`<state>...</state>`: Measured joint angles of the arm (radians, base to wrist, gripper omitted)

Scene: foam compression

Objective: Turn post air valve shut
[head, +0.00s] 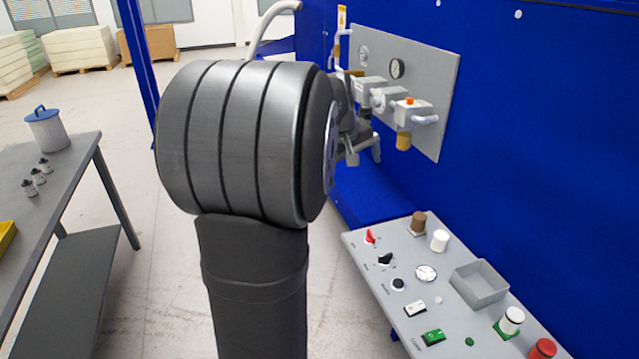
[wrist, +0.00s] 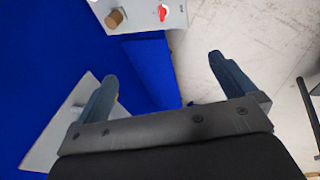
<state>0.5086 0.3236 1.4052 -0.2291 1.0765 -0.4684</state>
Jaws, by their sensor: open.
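I cannot tell which fitting is the post air valve; my arm hides part of this area. My gripper (head: 362,148) is beside the panel's left side, partly behind my arm. In the wrist view my gripper (wrist: 165,72) has its two fingers wide apart with nothing between them. The panel (wrist: 65,130) shows there at the lower left, beyond the left finger.
A control desk (head: 385,250) with knobs, switches and a small grey tray (head: 480,284) stands at the lower right. A dark table (head: 70,175) with a lidded canister (head: 47,130) is at the left. The blue machine wall (head: 540,140) fills the right side.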

